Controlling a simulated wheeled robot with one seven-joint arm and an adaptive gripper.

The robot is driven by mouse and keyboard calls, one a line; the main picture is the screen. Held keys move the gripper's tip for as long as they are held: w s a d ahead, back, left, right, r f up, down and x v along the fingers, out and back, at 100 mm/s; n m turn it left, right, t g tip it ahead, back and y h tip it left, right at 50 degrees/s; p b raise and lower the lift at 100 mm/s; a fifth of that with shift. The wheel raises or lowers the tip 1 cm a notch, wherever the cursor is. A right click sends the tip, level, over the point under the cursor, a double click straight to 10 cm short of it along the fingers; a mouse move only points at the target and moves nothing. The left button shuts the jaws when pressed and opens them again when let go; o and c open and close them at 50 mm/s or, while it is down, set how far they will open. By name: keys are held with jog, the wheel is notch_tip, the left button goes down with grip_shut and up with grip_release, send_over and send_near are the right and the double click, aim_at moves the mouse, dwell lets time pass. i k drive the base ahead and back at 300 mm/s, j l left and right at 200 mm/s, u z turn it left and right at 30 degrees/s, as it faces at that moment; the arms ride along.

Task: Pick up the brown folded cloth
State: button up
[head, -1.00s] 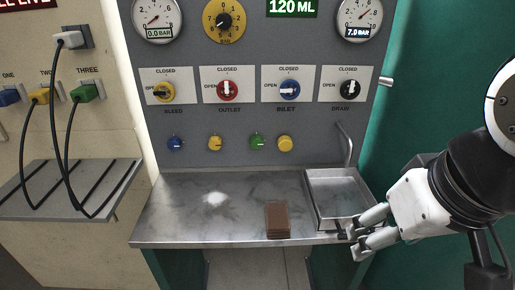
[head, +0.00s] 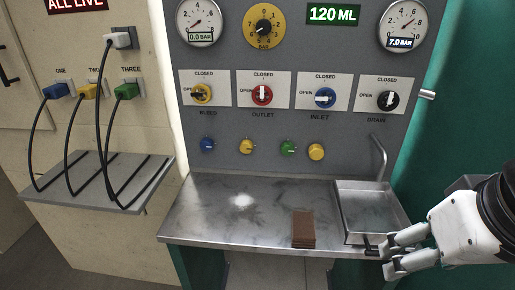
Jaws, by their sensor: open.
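The brown folded cloth (head: 303,229) lies on the metal bench top (head: 211,219), close to its front edge and left of the shallow sink. My gripper (head: 378,257) is at the right, at the front right corner of the bench by the sink's front edge. Its two fingers point left and are apart, with nothing seen between them. A clear gap lies between the fingertips and the cloth.
The metal sink (head: 344,213) with a curved spout (head: 381,155) stands on the right of the bench. A panel with gauges, valve knobs and coloured plugs rises behind. A grey shelf (head: 150,190) with black cables hangs at the left. The bench left of the cloth is free.

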aim_at(304, 233)
jog(key=i+j+z, duration=0.1)
jog(key=z, duration=0.25)
jog(key=j+z, duration=0.4)
jog(key=i+j+z, duration=0.1)
jog(key=z, duration=0.25)
jog(key=j, duration=0.1)
